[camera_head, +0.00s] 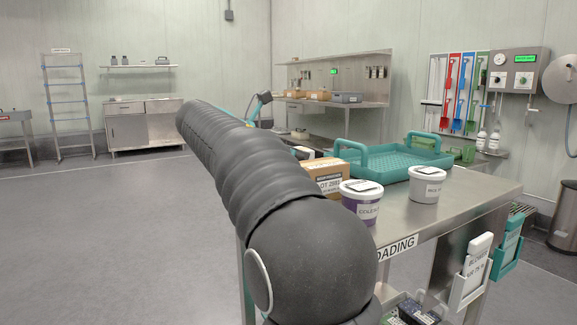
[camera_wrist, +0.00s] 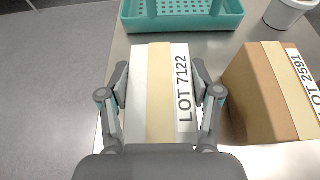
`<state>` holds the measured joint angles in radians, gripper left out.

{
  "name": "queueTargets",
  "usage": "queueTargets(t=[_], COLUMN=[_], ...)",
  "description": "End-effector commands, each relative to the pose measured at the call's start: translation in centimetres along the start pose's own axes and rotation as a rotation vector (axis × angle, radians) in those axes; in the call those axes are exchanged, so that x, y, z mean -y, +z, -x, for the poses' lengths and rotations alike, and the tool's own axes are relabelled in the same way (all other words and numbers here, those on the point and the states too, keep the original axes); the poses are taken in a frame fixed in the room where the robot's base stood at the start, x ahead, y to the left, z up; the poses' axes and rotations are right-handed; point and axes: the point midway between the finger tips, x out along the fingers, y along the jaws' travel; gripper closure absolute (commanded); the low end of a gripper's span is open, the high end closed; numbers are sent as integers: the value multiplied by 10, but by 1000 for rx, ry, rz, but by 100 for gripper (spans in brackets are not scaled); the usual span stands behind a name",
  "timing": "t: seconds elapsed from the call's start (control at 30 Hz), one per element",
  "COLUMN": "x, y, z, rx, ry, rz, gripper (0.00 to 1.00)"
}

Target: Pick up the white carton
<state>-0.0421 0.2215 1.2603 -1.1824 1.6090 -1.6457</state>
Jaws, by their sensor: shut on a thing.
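The white carton (camera_wrist: 140,95) shows in the wrist view, with a tan tape strip along its top and a label reading LOT 7122. My gripper (camera_wrist: 160,88) is shut on it, one finger against each long side. The carton is over or on the steel table (camera_wrist: 255,38); I cannot tell whether it touches the surface. In the head view my arm hides most of the gripper and carton; a small white patch (camera_head: 303,152) beside the arm may be part of the carton.
A brown carton (camera_wrist: 250,98) marked LOT 2591 stands close to the right of my gripper. A teal basket tray (camera_wrist: 185,24) lies just beyond the white carton. A purple-and-white tub (camera_head: 360,203) and a white tub (camera_head: 428,185) stand on the table. Floor is clear at left.

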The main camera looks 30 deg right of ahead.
Motion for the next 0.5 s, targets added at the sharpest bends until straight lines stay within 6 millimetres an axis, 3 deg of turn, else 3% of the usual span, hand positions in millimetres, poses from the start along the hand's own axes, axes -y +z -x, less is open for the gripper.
queueTargets(t=[0.3,0.5], x=[-1,-2], y=[-7,0], z=[-3,0], rx=[-6,-7], ry=[-7,-7], rz=[11,10], gripper=[82,82])
